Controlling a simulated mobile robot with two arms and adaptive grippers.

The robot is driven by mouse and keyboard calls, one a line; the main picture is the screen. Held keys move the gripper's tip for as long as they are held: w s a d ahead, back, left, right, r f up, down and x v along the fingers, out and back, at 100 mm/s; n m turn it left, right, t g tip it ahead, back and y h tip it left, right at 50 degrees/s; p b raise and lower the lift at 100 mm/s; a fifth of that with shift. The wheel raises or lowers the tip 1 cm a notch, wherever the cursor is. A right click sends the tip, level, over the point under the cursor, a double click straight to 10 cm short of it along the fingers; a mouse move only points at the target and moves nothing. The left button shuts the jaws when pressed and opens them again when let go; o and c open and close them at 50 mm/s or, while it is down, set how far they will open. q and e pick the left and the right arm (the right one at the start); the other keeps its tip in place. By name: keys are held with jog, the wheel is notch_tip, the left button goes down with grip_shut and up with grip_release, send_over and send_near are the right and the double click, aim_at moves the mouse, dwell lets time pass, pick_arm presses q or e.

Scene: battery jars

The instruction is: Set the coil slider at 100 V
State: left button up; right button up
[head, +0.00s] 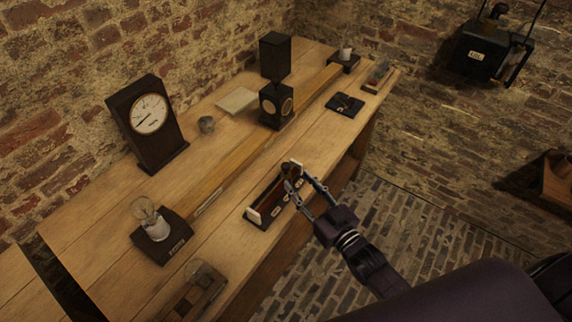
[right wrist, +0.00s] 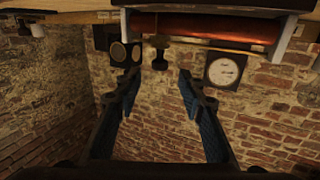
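The coil device (head: 267,216) is a dark base with white end plates and a reddish-brown coil, near the front edge of the bench. In the right wrist view its coil (right wrist: 205,31) runs across the top. A dark slider knob (right wrist: 160,52) shows beside the coil, in line with the gap between my fingertips. My right gripper (head: 300,187) is at the coil's far end, fingers apart; it also shows open and empty in the right wrist view (right wrist: 160,78). Scale labels along the base are too small to read. My left gripper is not in view.
A dial meter (head: 149,113) stands at the back left of the wooden bench (head: 222,228). A bulb on a dark base (head: 162,240) stands at the front left. A dark block with round faces (head: 276,104) and a small black plate (head: 345,104) are farther right.

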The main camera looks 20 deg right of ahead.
aim_at(288, 168)
jog(key=x, duration=0.2)
jog(key=p+x, duration=0.1)
jog(key=x, duration=0.5)
jog(key=shift+r, duration=0.25)
jog(key=shift+s, duration=0.1)
grip_shut()
jog(key=shift+p, duration=0.3)
